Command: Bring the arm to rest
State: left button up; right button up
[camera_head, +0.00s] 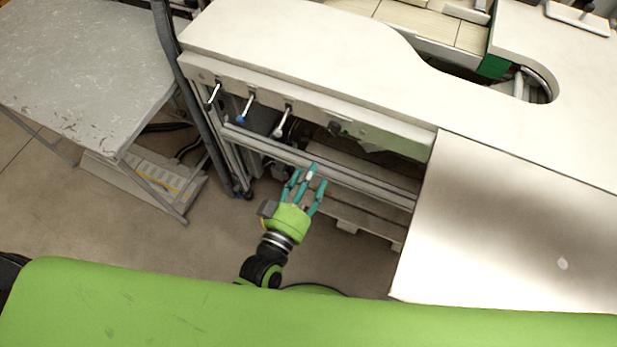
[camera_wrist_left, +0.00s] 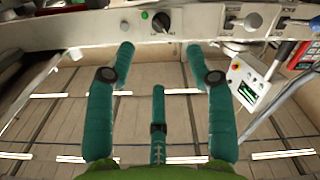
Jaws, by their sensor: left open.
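My left gripper (camera_head: 308,182) has a lime green body and three teal fingers. In the head view it is in front of the lower frame of the white machine table, below the table's front edge. The fingers are spread open with nothing between them. In the left wrist view the open gripper (camera_wrist_left: 160,60) reaches towards a pale front panel (camera_wrist_left: 75,30) with a black knob (camera_wrist_left: 160,21). A gap shows between the fingertips and the panel, though its depth is hard to judge. My right gripper is in neither view.
The white machine table (camera_head: 290,40) has several levers under its front edge, one a blue-tipped lever (camera_head: 243,115). A metal rail (camera_head: 320,165) runs below. A grey scratched table (camera_head: 85,75) stands left. A white panel (camera_head: 500,220) is at right. Open floor (camera_head: 200,245) lies around my left arm.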

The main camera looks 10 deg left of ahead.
pick_arm(q)
jog(key=shift+f, duration=0.1)
dwell(0.3)
jog(key=s+a+f+m+g+y, duration=0.1)
jog(key=s+a+f+g, duration=0.15)
jog(key=f, duration=0.65)
jog(key=s+a+f+m+g+y, duration=0.1)
jog(key=s+a+f+g, duration=0.2)
jog(key=f, duration=0.5)
jog(key=s+a+f+m+g, duration=0.1)
jog(key=s+f+g, duration=0.25)
jog(key=f, duration=0.55)
jog(key=s+a+f+g+y, duration=0.1)
jog(key=s+a+f+g, duration=0.2)
jog(key=s+a+f, duration=0.3)
jog(key=s+a+f+g+y, duration=0.2)
jog(key=s+a+f+g, duration=0.2)
jog(key=s, duration=1.2)
notch_tip(320, 180, down, 3)
jog(key=shift+a+f+m+y, duration=0.15)
jog(key=shift+a+m+y, duration=0.2)
jog(key=shift+a, duration=0.75)
jog(key=shift+c, duration=0.4)
